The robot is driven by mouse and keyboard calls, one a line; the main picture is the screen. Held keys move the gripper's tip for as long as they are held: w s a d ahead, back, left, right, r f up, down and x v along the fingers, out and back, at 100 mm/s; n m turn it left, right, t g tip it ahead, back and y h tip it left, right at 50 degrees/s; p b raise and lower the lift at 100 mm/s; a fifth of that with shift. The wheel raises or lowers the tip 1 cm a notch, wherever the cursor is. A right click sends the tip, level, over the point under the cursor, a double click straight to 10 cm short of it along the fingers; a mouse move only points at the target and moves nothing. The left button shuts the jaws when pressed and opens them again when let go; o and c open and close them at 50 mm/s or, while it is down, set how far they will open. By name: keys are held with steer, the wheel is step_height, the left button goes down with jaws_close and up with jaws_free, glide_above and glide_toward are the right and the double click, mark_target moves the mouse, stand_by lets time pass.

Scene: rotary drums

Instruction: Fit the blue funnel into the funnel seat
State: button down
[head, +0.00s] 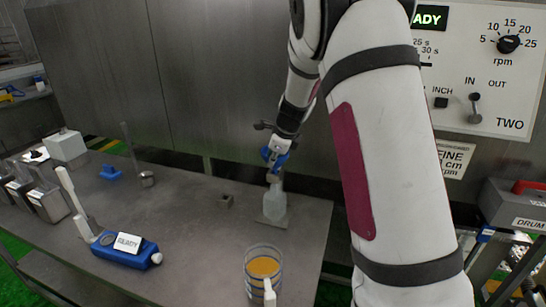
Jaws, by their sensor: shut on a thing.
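My gripper (273,163) is at the end of my arm, over the right part of the bench, and is shut. A blue piece (279,158) shows between and around its fingers; I take it to be the blue funnel, though its shape is too small and partly hidden to make out. Directly below stands a pale translucent bottle-like vessel (273,208) with a narrow neck, upright on a small plate. The gripper is right above this neck; whether the blue piece touches it I cannot tell. I cannot identify the funnel seat with certainty.
A low blue piece with a raised middle (110,172) lies at the far left. A blue bottle (126,249) lies on its side, labelled. A clear beaker of orange contents (263,267) stands in front. Metal containers (48,203) line the left edge. The bench's middle is mostly clear.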

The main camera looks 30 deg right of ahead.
steer(key=shift+f+b, duration=0.35)
steer(key=shift+f, duration=0.45)
steer(key=c, duration=1.5)
jaws_free()
steer(key=shift+c, duration=0.2)
steer(key=shift+r, duration=0.1)
steer(key=v, duration=1.1)
steer(key=shift+s+r, duration=0.25)
steer(key=shift+r, duration=0.1)
